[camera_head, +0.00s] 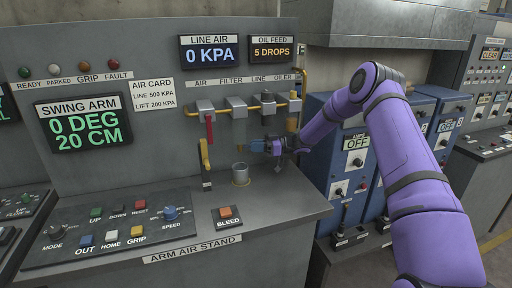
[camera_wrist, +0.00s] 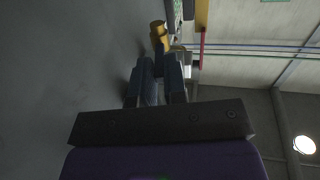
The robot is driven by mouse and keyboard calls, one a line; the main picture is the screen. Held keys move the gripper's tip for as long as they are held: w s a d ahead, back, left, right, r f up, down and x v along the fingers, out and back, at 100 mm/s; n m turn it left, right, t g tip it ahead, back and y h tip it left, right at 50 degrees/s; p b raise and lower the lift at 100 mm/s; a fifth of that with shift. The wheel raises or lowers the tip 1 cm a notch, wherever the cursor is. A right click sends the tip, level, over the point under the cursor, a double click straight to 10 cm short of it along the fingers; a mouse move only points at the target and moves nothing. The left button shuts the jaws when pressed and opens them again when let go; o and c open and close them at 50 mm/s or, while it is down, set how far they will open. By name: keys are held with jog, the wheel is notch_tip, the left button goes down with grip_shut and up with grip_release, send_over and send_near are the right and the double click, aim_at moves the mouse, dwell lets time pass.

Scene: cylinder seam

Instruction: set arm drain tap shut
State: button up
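A yellow lever, which looks like the drain tap (camera_head: 205,155), hangs almost straight down on the panel below the red handle, with a small outlet under it. My gripper (camera_head: 258,146) is to the right of this lever, its blue fingertips pointing left towards it, above and right of a metal cup. A clear gap shows between fingertips and lever in the head view. In the wrist view my gripper (camera_wrist: 156,62) has its fingers close together, with a yellow part (camera_wrist: 158,35) just beyond the tips. I cannot tell whether the fingers meet. Nothing is seen held.
The metal cup (camera_head: 240,174) stands on the bench below the gripper. The red handle (camera_head: 210,128) hangs from the yellow pipe row above. A bleed button box (camera_head: 227,216) and a control panel (camera_head: 118,228) sit in front. The display reads 0 KPA.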

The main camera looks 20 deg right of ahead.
jog(key=o, duration=0.4)
jog(key=shift+c, duration=0.2)
jog(key=shift+t, duration=0.3)
